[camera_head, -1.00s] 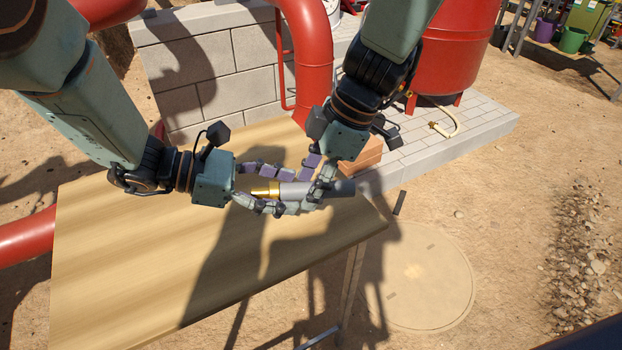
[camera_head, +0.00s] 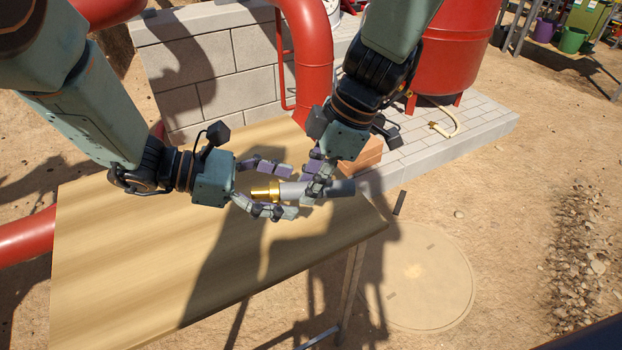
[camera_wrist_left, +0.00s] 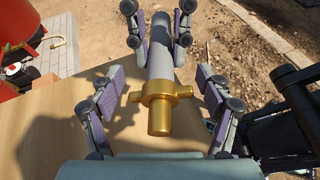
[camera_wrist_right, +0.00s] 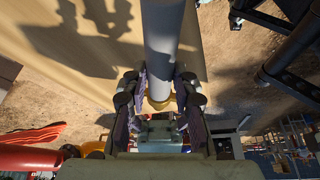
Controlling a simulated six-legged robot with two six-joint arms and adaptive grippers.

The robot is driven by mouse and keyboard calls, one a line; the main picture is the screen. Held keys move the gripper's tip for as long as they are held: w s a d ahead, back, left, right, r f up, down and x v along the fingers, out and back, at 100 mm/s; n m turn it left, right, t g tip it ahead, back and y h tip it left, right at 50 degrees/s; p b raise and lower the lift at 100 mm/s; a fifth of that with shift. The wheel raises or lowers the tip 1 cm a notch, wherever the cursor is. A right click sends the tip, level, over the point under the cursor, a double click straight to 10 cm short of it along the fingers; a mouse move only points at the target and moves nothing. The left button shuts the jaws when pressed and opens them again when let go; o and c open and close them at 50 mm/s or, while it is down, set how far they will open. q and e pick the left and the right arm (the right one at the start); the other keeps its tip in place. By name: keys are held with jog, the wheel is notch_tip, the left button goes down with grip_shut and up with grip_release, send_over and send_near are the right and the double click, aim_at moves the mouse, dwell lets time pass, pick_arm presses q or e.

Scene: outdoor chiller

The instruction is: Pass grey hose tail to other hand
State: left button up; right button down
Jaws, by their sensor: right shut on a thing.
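The grey hose tail (camera_head: 341,188) is a grey tube with a brass fitting (camera_head: 262,191) at its left end. It is held above the table, lying roughly level. My right gripper (camera_head: 318,184) is shut on the grey tube. My left gripper (camera_head: 275,190) is open, its fingers on either side of the brass end. In the left wrist view, gaps show between the left fingers and the brass fitting (camera_wrist_left: 160,110). The right fingers flank the grey tube (camera_wrist_left: 160,48) farther out there. In the right wrist view, the tube (camera_wrist_right: 160,45) passes between the right fingers; part of the brass is hidden.
The wooden table (camera_head: 120,260) below is bare, with arm shadows on it. A block wall (camera_head: 215,65), red pipe (camera_head: 312,60) and red tank (camera_head: 458,45) stand behind. Sandy ground with a round cover (camera_head: 420,275) lies to the right.

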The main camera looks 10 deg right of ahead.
pick_arm(q)
jog(key=shift+o, duration=0.6)
